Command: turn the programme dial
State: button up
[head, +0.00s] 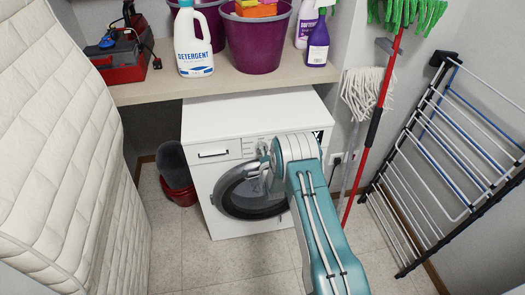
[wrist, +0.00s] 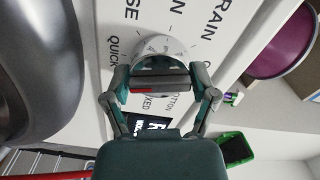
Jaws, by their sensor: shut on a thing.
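The programme dial (wrist: 157,47) is on the white front panel of the washing machine (head: 225,118). It is pale and round, with a raised grey bar across it and a red mark towards the bar's left end in the wrist view. Printed words ring it, among them QUICK, MIXED, COTTON and part of DRAIN. My gripper (wrist: 160,82) is shut on the dial's bar, one finger at each end. In the head view my gripper (head: 264,157) is in front of the panel, and my arm and wrist hide the dial.
The round washer door (head: 232,198) is just below my gripper. A shelf (head: 150,92) above carries a detergent bottle (head: 193,45), purple buckets (head: 256,45) and a red toolbox (head: 118,66). A mop (head: 362,95) and drying rack (head: 440,150) stand right; a mattress (head: 60,130) stands left.

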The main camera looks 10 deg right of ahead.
jog(key=m, duration=0.6)
jog(key=shift+d+f, duration=0.2)
jog(key=m, duration=0.5)
jog(key=shift+s+f, duration=0.1)
jog(key=shift+f, duration=0.1)
jog(key=shift+f+m, duration=0.1)
jog(key=shift+m, duration=0.5)
jog(key=shift+a+f, duration=0.1)
jog(key=o, duration=1)
jog(key=shift+r, duration=0.2)
jog(key=s, duration=1.2)
